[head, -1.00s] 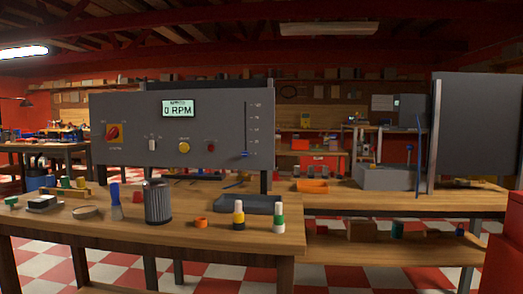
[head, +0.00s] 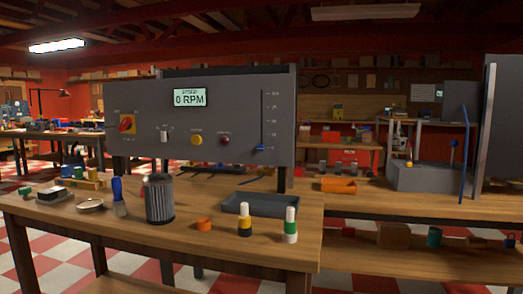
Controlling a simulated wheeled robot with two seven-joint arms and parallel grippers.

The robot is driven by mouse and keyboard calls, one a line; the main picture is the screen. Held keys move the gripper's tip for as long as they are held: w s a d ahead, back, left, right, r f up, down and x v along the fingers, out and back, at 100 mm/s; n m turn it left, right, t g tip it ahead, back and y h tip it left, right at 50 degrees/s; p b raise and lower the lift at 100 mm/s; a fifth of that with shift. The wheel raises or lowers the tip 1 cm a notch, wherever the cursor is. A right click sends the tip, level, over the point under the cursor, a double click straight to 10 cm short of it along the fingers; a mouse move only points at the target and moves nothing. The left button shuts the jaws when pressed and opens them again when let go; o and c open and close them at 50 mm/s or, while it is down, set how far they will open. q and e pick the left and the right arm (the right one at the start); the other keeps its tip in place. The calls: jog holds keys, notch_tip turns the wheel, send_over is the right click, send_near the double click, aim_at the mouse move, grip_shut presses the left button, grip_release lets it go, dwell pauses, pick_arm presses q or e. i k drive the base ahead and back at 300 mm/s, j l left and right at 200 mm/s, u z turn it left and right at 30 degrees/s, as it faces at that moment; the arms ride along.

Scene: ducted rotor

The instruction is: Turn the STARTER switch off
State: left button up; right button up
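A grey control panel (head: 240,110) stands behind the front workbench, and its display (head: 189,97) reads 0 RPM. The small labels are too blurred to tell which control is STARTER. Neither gripper is in view.
The wooden workbench (head: 200,238) in front of the panel holds a dark ribbed cylinder (head: 158,198), a blue-handled brush (head: 118,195), an orange ring (head: 204,224), two small bottles (head: 290,226) and a dark tray (head: 262,204).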

aim_at(126, 123)
jog(key=j+z, duration=0.7)
jog(key=k+j+z, duration=0.1)
jog(key=z, duration=0.25)
jog(key=k+j+z, duration=0.1)
jog(key=j, duration=0.35)
jog(key=k+j, duration=0.2)
jog(key=j, duration=0.25)
jog(key=k+j+z, duration=0.15)
jog(key=j, duration=0.25)
jog(key=k+j+z, duration=0.1)
jog(key=j, duration=0.35)
jog(key=k+j, duration=0.3)
jog(key=k+j+z, duration=0.15)
jog(key=j, duration=0.35)
